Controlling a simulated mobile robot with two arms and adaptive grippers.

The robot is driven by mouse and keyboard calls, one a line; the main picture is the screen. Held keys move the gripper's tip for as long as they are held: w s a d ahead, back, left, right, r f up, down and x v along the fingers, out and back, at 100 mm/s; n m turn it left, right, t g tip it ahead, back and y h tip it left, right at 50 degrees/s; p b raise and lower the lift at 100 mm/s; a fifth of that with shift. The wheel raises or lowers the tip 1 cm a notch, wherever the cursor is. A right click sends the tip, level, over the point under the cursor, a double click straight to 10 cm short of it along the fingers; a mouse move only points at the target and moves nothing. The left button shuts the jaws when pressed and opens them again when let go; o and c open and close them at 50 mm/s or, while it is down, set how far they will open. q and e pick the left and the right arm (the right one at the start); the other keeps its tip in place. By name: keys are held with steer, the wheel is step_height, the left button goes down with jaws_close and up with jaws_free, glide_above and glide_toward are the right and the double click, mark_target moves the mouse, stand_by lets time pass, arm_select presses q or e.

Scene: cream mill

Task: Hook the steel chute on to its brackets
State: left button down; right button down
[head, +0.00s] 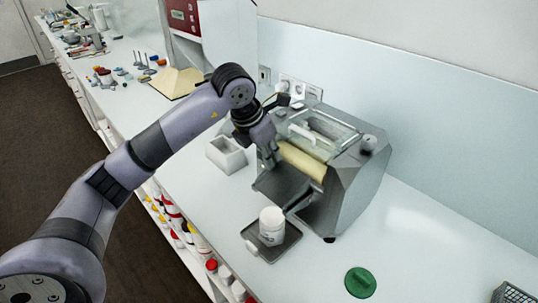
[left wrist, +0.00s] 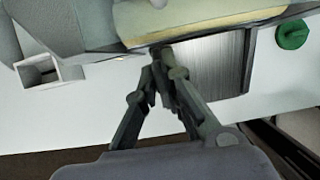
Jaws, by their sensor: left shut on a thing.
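The steel chute (head: 281,184) is a dark grey sloped plate at the front of the mill (head: 352,185), just below its cream roller (head: 302,160). A ribbed grey panel that looks like the chute shows in the left wrist view (left wrist: 214,66). My left gripper (head: 268,158) is at the chute's upper left edge, and its fingers are close together in the left wrist view (left wrist: 165,70). It appears shut on the chute's edge. The brackets are hidden, and I cannot tell whether the chute rests on them. My right gripper is not in view.
A white jar (head: 271,222) stands on a dark tray (head: 284,246) in front of the mill. An open white box (head: 226,157) stands left of the mill. A green lid (head: 360,282) lies at right. The counter's right part is mostly clear.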

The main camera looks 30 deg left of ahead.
arm_select(q)
steer(key=shift+f+b, duration=0.3)
steer(key=shift+b, duration=0.1)
stand_by(1.1)
steer(key=c, duration=1.7)
jaws_free()
steer(key=shift+o, duration=0.2)
steer(key=v, duration=1.2)
steer(key=shift+f, duration=0.1)
